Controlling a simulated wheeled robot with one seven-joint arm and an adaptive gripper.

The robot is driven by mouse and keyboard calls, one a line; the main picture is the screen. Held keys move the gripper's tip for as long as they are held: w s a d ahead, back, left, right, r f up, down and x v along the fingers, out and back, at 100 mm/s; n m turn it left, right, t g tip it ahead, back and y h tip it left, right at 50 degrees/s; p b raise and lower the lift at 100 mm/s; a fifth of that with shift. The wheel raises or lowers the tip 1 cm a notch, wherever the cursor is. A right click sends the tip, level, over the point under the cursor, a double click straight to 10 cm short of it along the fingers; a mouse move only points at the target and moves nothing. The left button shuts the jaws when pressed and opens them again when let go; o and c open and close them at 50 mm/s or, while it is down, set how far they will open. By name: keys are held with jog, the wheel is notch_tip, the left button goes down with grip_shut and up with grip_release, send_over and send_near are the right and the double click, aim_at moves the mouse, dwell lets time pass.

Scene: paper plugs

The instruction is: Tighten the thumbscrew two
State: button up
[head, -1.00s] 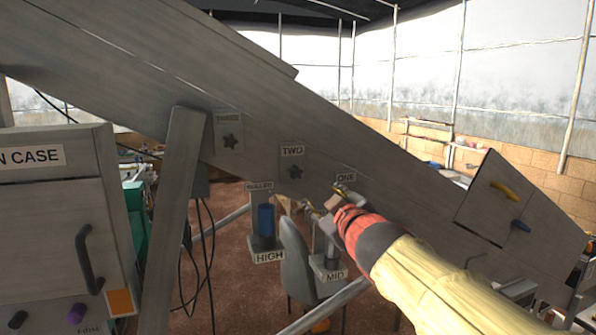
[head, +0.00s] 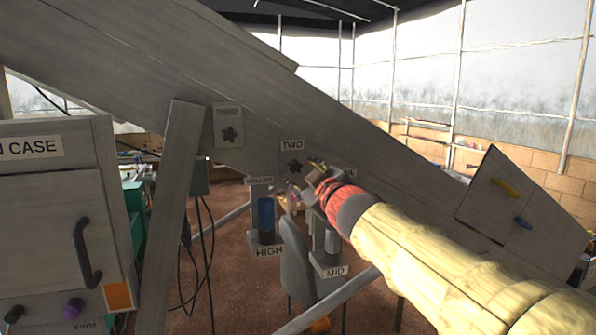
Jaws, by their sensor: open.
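Thumbscrew two is a dark star-shaped knob (head: 295,166) on a small plate under the TWO label (head: 292,145), on the grey slanted beam. My gripper (head: 305,175) is just right of and slightly below this knob, at the end of my red and yellow arm. Its jaws are open and look empty. I cannot tell whether a fingertip touches the knob. The ONE label is mostly hidden behind my gripper, and the knob below it is hidden. Another star knob (head: 230,134) sits under the THREE label at the upper left.
A slanted post (head: 168,215) and a grey case (head: 50,215) with a black handle stand at the left. Below the beam are a blue cylinder (head: 265,214) marked HIGH and a holder marked MID (head: 333,271). A panel with yellow and blue handles (head: 497,198) is at the right.

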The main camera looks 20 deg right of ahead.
aim_at(297, 168)
dwell(0.3)
jog(key=n+b, duration=0.2)
jog(key=n, duration=0.3)
jog(key=shift+f, duration=0.1)
jog(key=n+b, duration=0.1)
jog(key=n, duration=0.5)
jog(key=n+b, duration=0.2)
jog(key=n, duration=0.4)
jog(key=shift+n, duration=0.3)
jog(key=n+b, duration=0.1)
jog(key=n, duration=0.4)
jog(key=shift+n, duration=0.7)
jog(key=shift+w, duration=0.1)
jog(key=shift+w, duration=1.9)
